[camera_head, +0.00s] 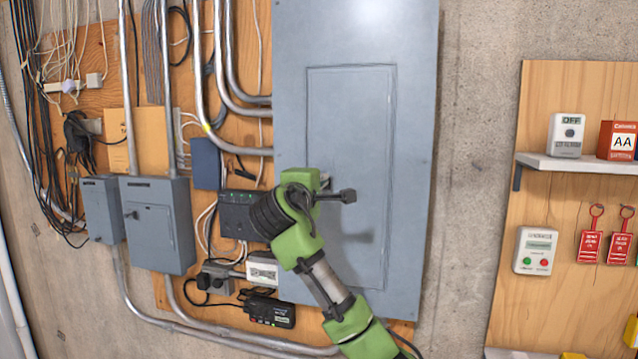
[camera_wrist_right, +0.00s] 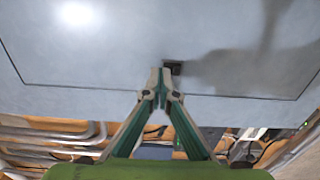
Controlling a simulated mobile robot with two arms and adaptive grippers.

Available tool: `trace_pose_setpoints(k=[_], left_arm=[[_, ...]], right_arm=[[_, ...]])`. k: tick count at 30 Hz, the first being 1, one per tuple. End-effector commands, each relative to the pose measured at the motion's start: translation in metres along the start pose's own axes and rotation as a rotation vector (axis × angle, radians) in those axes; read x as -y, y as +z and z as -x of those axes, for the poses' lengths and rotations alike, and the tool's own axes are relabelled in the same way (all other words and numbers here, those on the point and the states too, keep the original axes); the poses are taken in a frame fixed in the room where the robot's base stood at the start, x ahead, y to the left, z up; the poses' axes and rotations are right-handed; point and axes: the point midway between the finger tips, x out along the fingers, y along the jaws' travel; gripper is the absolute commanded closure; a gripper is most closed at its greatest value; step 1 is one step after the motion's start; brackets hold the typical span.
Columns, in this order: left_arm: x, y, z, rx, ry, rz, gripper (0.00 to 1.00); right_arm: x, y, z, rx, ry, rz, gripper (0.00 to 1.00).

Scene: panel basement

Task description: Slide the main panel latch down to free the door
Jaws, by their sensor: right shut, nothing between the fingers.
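The grey main panel (camera_head: 420,120) hangs on the wall in the head view, its door (camera_head: 350,110) flat in the frame. The door also fills the top of the right wrist view (camera_wrist_right: 120,50). The latch (camera_wrist_right: 172,68), a small dark piece near the door's edge, shows in the right wrist view; my right arm hides it in the head view. My right gripper (camera_head: 318,188) is at the door's left side. Its fingertips (camera_wrist_right: 159,75) are shut and empty, right beside the latch; I cannot tell whether they touch it. My left gripper is not in view.
Left of the panel are two smaller grey boxes (camera_head: 160,225), metal conduits (camera_head: 228,60) and loose cables. Right of it is bare concrete (camera_head: 470,200), then a wooden board (camera_head: 535,100) with a shelf (camera_head: 575,165) and red tags (camera_head: 590,246).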

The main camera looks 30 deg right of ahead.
Motion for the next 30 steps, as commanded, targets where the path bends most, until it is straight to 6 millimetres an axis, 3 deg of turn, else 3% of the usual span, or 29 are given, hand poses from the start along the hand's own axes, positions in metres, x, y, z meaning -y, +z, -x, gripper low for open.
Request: trace_pose_setpoints(k=[16, 30], left_arm=[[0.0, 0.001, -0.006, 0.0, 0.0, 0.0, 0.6], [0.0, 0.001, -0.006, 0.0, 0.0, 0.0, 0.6]], right_arm=[[0.001, 0.0, 0.043, -0.001, -0.001, 0.0, 1.0], [0.001, 0.0, 0.047, 0.0, -0.001, 0.0, 1.0]])
